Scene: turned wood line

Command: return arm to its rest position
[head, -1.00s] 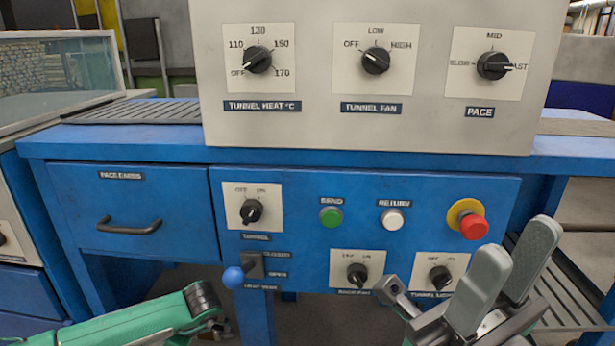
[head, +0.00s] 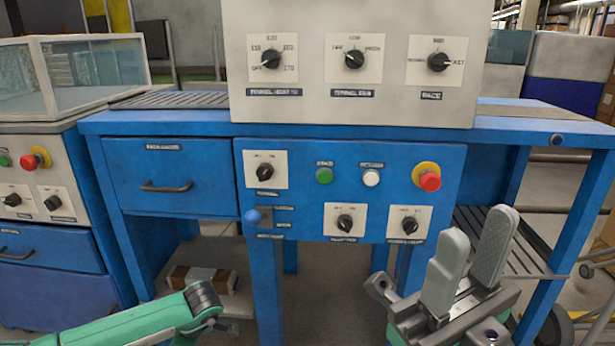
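My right gripper (head: 464,268) shows at the lower right in the head view. Its two grey fingers point up and stand apart with nothing between them. It is in front of the blue bench, below and right of the control panel (head: 300,213), and looks clear of it. My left arm (head: 140,322) comes in green from the lower left. Its dark end piece shows, but the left gripper's fingers are not visible.
The panel carries several knobs, a green button (head: 324,176), a white button (head: 371,178), a red stop button (head: 430,181) and a blue-balled lever (head: 252,217). A drawer (head: 160,178) is shut. A glass-topped machine (head: 90,75) stands left. A bundle (head: 203,278) lies on the low shelf.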

